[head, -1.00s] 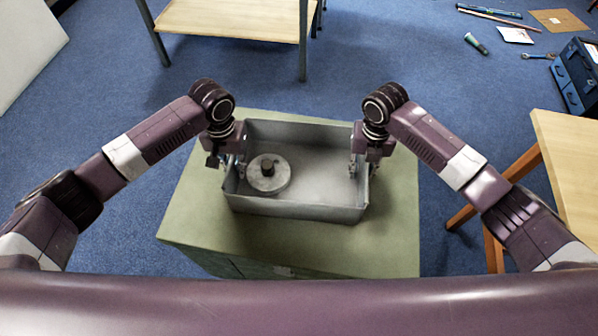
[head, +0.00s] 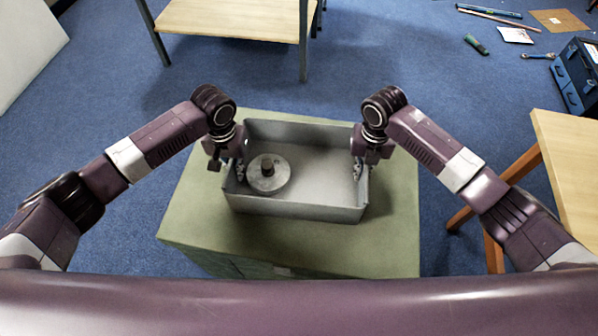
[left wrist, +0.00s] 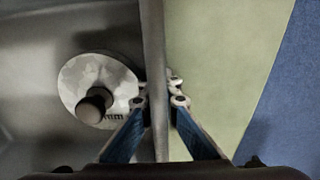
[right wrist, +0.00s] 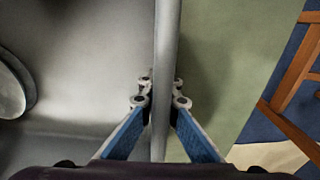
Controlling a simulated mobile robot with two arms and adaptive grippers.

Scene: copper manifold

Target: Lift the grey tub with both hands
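The grey tub (head: 295,210) is an open rectangular box on a green-topped cabinet, and it looks level. A round grey disc with a dark knob (head: 267,174) lies inside it at the left; the left wrist view shows it close to the wall (left wrist: 100,90). My left gripper (head: 238,168) is at the tub's left wall, one finger on each side, shut on it. My right gripper (head: 357,168) straddles the right wall in the same way, its pads against the wall (right wrist: 163,100). The tub's underside is hidden.
The green cabinet top (head: 390,240) is clear around the tub. A wooden table (head: 570,165) stands at the right and a wooden-topped bench (head: 235,20) at the back. A blue toolbox (head: 575,80) and loose tools lie at the far right.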

